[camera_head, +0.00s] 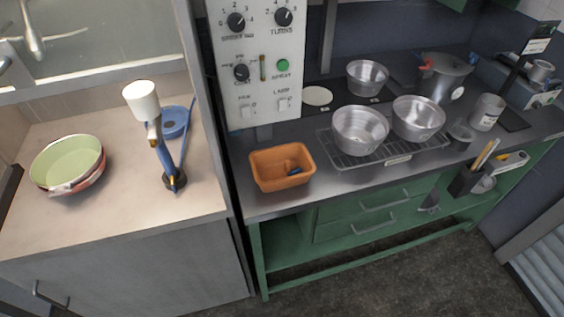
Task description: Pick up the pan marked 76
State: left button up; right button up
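Several metal pans stand on the dark counter at the right. One pan (360,130) and a second pan (418,118) sit side by side on a wire rack (345,160). A smaller pan (367,77) stands behind them. A small white label (397,160) is at the rack's front edge, and another label (376,99) is by the rear pan. No number is readable, so I cannot tell which pan is marked 76. A light green pan (68,160) rests on a reddish one at the left, with a label on its near side. Neither gripper is in view.
An orange tray (282,168) holds a small dark item. A large pot (443,76) and a canister (487,112) stand at the right. A blue tool with a white cup (142,101) stands on the left counter. A control panel (255,60) rises between the counters.

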aim_at(68, 162)
jog(key=u, duration=1.5)
